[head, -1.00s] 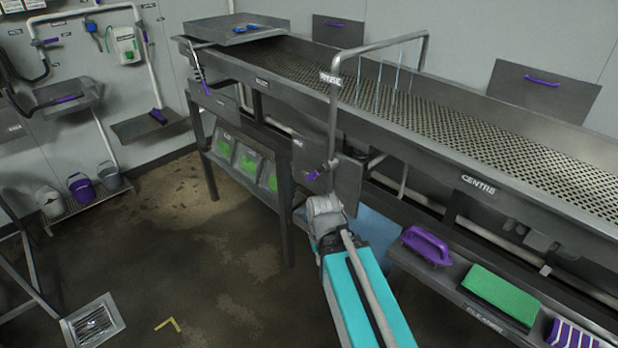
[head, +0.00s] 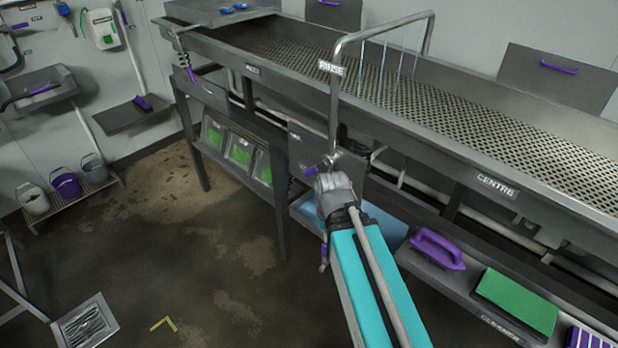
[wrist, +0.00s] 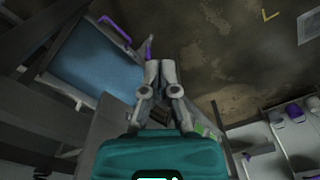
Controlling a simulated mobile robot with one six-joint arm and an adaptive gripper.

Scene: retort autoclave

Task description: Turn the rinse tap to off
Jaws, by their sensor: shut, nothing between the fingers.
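The rinse tap has a purple-tipped lever (head: 312,170) at the foot of the grey upright pipe (head: 334,115) marked RINSE. The lever points down and to the left in the head view. My arm's pale wrist part shows just below the lever in that view. My gripper (wrist: 160,72) is shut and empty in the wrist view, pointing toward the floor.
The long perforated trough (head: 480,136) runs above, with a CENTRE label (head: 496,186). A blue sheet (head: 383,222), a purple-handled brush (head: 437,248) and a green block (head: 516,300) are on the lower level. Buckets (head: 66,184) stand far left. The floor at left is mostly open.

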